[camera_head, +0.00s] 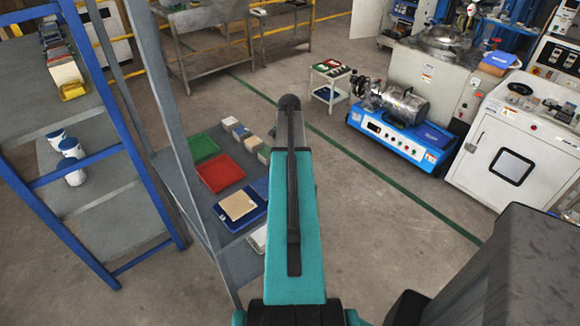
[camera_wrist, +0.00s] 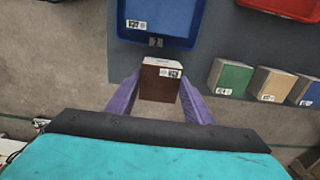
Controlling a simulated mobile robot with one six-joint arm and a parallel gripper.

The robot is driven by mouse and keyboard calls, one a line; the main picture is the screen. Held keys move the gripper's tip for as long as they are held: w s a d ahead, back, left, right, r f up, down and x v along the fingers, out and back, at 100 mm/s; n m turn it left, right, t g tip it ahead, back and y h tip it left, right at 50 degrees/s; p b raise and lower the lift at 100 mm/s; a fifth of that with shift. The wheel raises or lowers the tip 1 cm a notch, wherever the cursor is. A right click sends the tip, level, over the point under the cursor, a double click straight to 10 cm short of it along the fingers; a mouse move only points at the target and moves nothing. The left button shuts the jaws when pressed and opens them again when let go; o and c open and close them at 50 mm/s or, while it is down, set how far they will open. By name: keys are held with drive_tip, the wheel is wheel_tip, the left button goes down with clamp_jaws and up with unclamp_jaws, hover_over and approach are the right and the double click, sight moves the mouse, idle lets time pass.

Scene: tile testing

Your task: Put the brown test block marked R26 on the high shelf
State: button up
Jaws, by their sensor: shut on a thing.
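In the wrist view my gripper (camera_wrist: 160,88) has two purple fingers shut on a brown block (camera_wrist: 155,86). The block's top bears a white label too small to read for certain. It is held in front of a grey shelf board (camera_wrist: 215,45), near a blue tray (camera_wrist: 184,20); I cannot tell whether it touches the board. In the head view my arm hides the gripper and the block. The blue-framed rack at the left has an upper grey shelf (camera_head: 25,95) with tiles and a yellow tray (camera_head: 73,91). I cannot tell which board is the high shelf.
Green (camera_wrist: 233,77), tan (camera_wrist: 268,83) and blue (camera_wrist: 308,90) blocks stand on the board right of my gripper. In the head view, a green tray (camera_head: 203,148) and a red tray (camera_head: 220,173) lie left of my arm. Grey uprights (camera_head: 180,110) rise close by.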

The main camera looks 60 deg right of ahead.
drive_tip(key=shift+f+p, duration=0.6)
drive_tip(key=shift+f, duration=1)
drive_tip(key=shift+f, duration=0.15)
drive_tip(key=o, duration=1)
drive_tip(key=shift+c, duration=0.2)
drive_tip(key=shift+r, duration=0.25)
drive_tip(key=shift+r+b, duration=1.5)
drive_tip(key=shift+r, duration=4.4)
